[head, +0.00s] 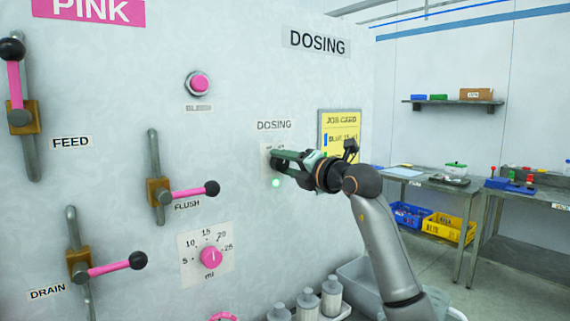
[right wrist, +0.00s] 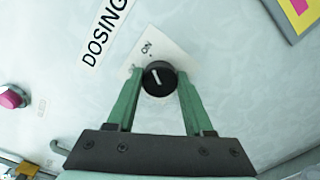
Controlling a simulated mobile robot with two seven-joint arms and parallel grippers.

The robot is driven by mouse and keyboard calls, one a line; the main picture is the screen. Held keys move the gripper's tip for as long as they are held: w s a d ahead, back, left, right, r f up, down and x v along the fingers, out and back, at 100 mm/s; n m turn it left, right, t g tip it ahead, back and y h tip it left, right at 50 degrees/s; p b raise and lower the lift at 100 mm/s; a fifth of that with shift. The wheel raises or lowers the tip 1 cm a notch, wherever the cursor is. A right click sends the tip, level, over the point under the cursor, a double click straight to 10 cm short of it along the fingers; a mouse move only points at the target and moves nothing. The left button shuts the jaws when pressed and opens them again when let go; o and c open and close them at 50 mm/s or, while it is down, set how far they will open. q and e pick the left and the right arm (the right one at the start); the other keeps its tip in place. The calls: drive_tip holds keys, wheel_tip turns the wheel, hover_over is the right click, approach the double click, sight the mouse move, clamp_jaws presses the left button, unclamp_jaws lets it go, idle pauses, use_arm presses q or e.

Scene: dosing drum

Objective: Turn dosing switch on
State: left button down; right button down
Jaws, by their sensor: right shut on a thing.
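The dosing switch is a round black knob (right wrist: 159,79) with a white pointer line, on a white plate (right wrist: 182,58) on the drum wall. In the right wrist view the pointer line points toward the ON mark (right wrist: 147,47). My right gripper (head: 277,160) has its green fingers on either side of the knob and is shut on it; it also shows in the right wrist view (right wrist: 159,85). In the head view the gripper mostly hides the knob and plate. A green lamp (head: 276,183) below the switch looks lit. My left gripper is out of view.
A yellow job card (head: 340,130) hangs right of the switch. Flush (head: 195,191), feed and drain levers, a pink bleed button (head: 200,83) and a ml dial (head: 210,257) are to the left. Bottles (head: 307,302) stand below. Workbenches (head: 450,180) are at the right.

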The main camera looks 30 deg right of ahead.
drive_tip(key=shift+c, duration=1.4)
unclamp_jaws()
drive_tip(key=shift+s+f, duration=0.1)
drive_tip(key=shift+s, duration=0.5)
use_arm(q)
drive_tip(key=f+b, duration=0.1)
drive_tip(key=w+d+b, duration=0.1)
drive_tip(key=b, duration=0.1)
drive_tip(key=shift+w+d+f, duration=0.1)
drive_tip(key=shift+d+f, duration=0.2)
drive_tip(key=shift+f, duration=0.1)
use_arm(e)
drive_tip(key=s+d, duration=0.1)
drive_tip(key=s, duration=1)
drive_tip(key=shift+s, duration=0.15)
